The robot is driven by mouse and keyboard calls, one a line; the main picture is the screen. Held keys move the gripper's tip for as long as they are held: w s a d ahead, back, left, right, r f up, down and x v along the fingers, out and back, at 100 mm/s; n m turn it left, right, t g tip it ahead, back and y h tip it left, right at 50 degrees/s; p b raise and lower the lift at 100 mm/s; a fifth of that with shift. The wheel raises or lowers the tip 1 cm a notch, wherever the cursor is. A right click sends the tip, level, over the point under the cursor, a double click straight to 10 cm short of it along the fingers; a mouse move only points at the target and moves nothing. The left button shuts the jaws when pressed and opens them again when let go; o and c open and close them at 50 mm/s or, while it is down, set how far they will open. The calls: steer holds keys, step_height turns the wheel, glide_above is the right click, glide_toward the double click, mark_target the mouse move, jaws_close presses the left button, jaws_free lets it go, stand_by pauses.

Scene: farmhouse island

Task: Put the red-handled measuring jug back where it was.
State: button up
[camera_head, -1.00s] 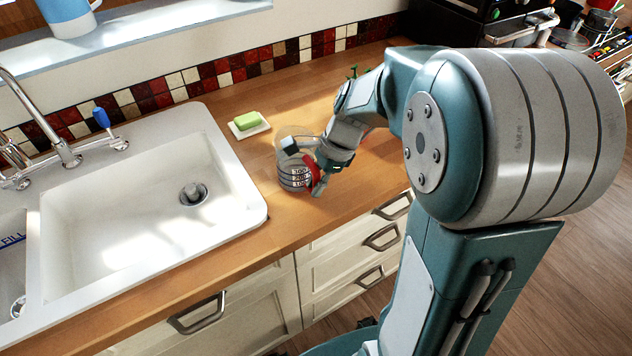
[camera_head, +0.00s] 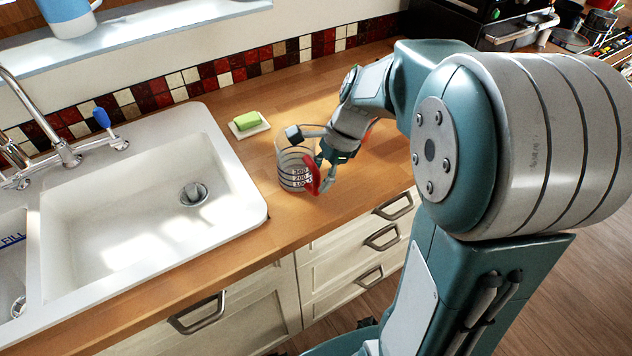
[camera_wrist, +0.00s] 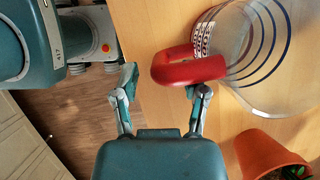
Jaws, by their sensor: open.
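The clear measuring jug (camera_head: 296,168) with dark markings stands upright on the wooden counter, right of the sink. Its red handle (camera_head: 313,177) faces my gripper. In the wrist view the jug (camera_wrist: 262,45) is at upper right, and its red handle (camera_wrist: 188,68) reaches toward the space between and just beyond the fingertips. My gripper (camera_wrist: 160,82) is open, with one finger on each side of the handle's end. In the head view my gripper (camera_head: 310,158) is beside the jug on its right. Whether a finger touches the handle I cannot tell.
A green soap bar (camera_head: 247,120) lies on a white dish behind the jug. The white sink (camera_head: 150,200) is to the left. An orange pot (camera_wrist: 266,152) with a plant stands near the jug in the wrist view. The counter's front edge is close.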

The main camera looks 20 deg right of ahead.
steer(key=v, duration=1)
steer(key=s+a+n+t+h, duration=0.2)
steer(key=s+a+n, duration=0.1)
steer(key=s+n, duration=0.4)
steer(key=s+a+n+t+h, duration=0.2)
steer(key=s+a+n+t, duration=0.1)
steer(key=s+n, duration=0.4)
steer(key=shift+s+a+n+t+h, duration=0.25)
steer(key=shift+s+n+t+h, duration=0.05)
steer(key=shift+n, duration=1.6)
